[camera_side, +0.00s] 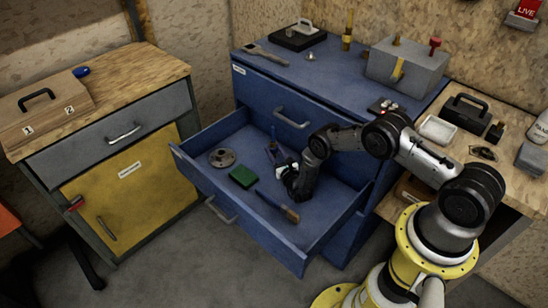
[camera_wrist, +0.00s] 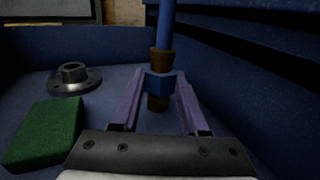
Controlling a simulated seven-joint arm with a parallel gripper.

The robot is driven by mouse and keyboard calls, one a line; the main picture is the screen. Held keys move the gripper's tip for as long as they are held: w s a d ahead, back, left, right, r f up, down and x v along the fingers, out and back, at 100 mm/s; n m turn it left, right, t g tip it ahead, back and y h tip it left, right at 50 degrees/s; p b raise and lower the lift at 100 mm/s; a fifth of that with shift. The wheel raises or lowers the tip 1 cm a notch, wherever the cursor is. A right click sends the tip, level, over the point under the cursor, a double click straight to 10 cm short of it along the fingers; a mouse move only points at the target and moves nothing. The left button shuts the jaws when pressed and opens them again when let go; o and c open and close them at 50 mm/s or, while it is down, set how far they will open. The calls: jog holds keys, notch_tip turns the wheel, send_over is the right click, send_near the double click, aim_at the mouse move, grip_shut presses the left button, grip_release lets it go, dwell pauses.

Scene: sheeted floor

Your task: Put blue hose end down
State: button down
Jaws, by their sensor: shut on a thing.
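The blue hose end (camera_wrist: 159,84) is upright in the wrist view, with a blue hose above a brass-brown fitting and a blue collar. My gripper (camera_wrist: 158,76) has its two purple fingers shut on the fitting, one on each side. In the side view my gripper (camera_side: 275,155) reaches into the open blue drawer (camera_side: 185,158), and the blue hose (camera_side: 273,134) shows as a thin upright piece beside the fingers. I cannot tell whether the fitting's lower end touches the drawer floor.
In the drawer, a grey flanged disc (camera_side: 222,157) and a green block (camera_side: 243,176) lie left of my gripper. A wooden-ended brush (camera_side: 290,214) lies nearer the drawer front. The drawer walls and the cabinet face (camera_side: 300,115) stand close around. Bare floor shows between these things.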

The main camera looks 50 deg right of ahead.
aim_at(274, 144)
jog(key=shift+w+f, duration=0.25)
jog(key=shift+f, duration=1.4)
jog(key=shift+f, duration=0.2)
jog(key=shift+c, duration=2.2)
grip_release()
jog(key=shift+s+r, duration=0.1)
jog(key=shift+r, duration=0.1)
jog(key=v, duration=0.2)
jog(key=shift+s+a+f, duration=0.1)
jog(key=shift+s, duration=0.2)
jog(key=shift+s+r, duration=0.1)
jog(key=shift+r, duration=3.45)
